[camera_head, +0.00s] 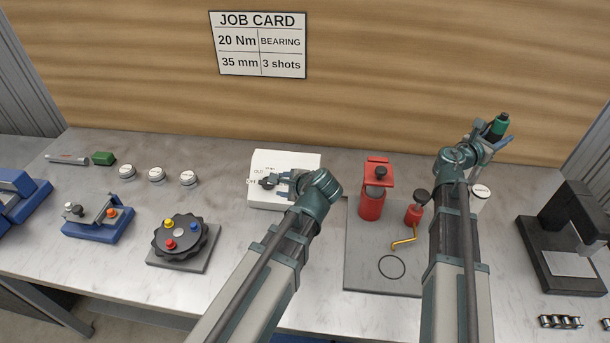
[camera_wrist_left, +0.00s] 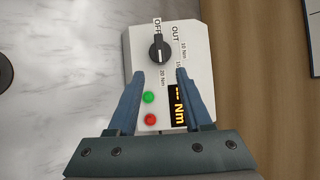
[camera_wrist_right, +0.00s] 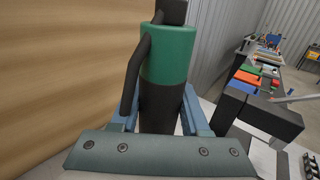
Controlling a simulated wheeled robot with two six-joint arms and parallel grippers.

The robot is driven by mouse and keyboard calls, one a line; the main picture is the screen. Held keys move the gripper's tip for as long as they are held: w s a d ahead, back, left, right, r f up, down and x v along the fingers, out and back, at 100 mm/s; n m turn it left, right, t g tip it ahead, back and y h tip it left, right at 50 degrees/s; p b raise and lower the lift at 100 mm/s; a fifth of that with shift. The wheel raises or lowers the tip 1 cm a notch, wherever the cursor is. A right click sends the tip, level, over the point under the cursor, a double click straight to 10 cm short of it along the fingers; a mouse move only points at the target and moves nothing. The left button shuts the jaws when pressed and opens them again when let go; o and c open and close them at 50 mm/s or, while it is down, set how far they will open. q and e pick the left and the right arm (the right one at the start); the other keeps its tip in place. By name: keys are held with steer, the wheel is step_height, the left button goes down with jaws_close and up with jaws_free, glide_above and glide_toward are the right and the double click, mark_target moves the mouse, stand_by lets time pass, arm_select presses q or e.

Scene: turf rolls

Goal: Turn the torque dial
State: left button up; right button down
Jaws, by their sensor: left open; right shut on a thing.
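The torque dial (camera_wrist_left: 160,50) is a black knob with a white pointer line on a white control box (camera_wrist_left: 198,95). The line looks aimed at the OFF label. Other labels read OUT, 10 Nm and 20 Nm. The orange display (camera_wrist_left: 178,105) shows dashes and Nm. My left gripper (camera_wrist_left: 160,74) is open over the box, its fingertips just short of the dial in the left wrist view; contact cannot be told. In the head view the box (camera_head: 300,162) is partly hidden by it. My right gripper (camera_wrist_right: 163,112) is shut on a green and black tool (camera_wrist_right: 167,60), raised at the right.
A job card (camera_head: 258,45) on the wall reads 20 Nm, bearing, 35 mm, 3 shots. A red press-like tool (camera_head: 374,190) and a red oiler (camera_head: 414,214) stand on a grey mat (camera_head: 362,262). A black knobbed fixture (camera_head: 180,237) is at left. A black press (camera_head: 570,215) is at right.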

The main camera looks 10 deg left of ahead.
arm_select(q)
steer(key=shift+p+v, duration=0.55)
steer(key=shift+v, duration=0.95)
step_height(320, 180, up, 8)
steer(key=p, duration=0.8)
steer(key=s+d+f+n+g+h+b, duration=0.1)
steer(key=s+f+n+g+b, duration=0.1)
steer(key=s+f+n, duration=0.2)
steer(key=s+d+f+n+g+h+b, duration=0.2)
steer(key=s+f+n+g+b, duration=0.1)
steer(key=s+f, duration=0.3)
steer(key=s+d+f+n+g+h+b, duration=0.1)
steer(key=s+f+n+g+h+b, duration=0.1)
steer(key=s+f, duration=0.4)
steer(key=shift+d+f+n+g+b, duration=0.15)
steer(key=shift+d+n+b, duration=0.1)
steer(key=shift+n, duration=0.45)
steer(key=shift+d+r+n+g+b, duration=0.15)
steer(key=shift+n+b, duration=0.1)
steer(key=shift+n, duration=0.45)
steer(key=shift+s+d, duration=0.15)
steer(key=shift+s, duration=0.1)
